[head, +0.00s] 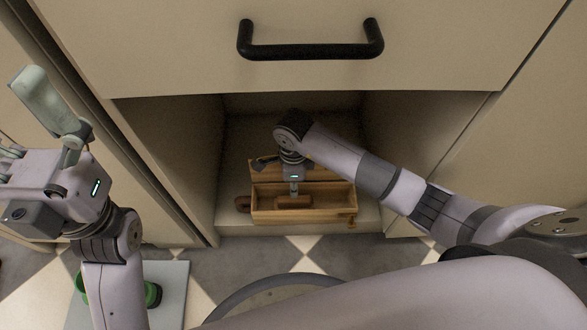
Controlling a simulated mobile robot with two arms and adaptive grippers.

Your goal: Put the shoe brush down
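A wooden box (304,215) stands low in the open cabinet compartment, with its lid or back panel raised behind it. My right gripper (294,194) points down into the box. Its fingertips are small and partly hidden, so whether they are open or shut is unclear. A brown oblong thing (296,201), possibly the shoe brush, lies low in the box right under these fingers; contact cannot be told. Another small brown thing (242,203) sits at the box's left end. My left gripper (24,122) is raised outside the cabinet at the left, with its pale fingers apart and empty.
A drawer front with a black handle (311,50) is above the compartment, and side walls close in on my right arm. A green thing (152,294) lies on a pale board (174,306) on the checkered floor, partly behind my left arm.

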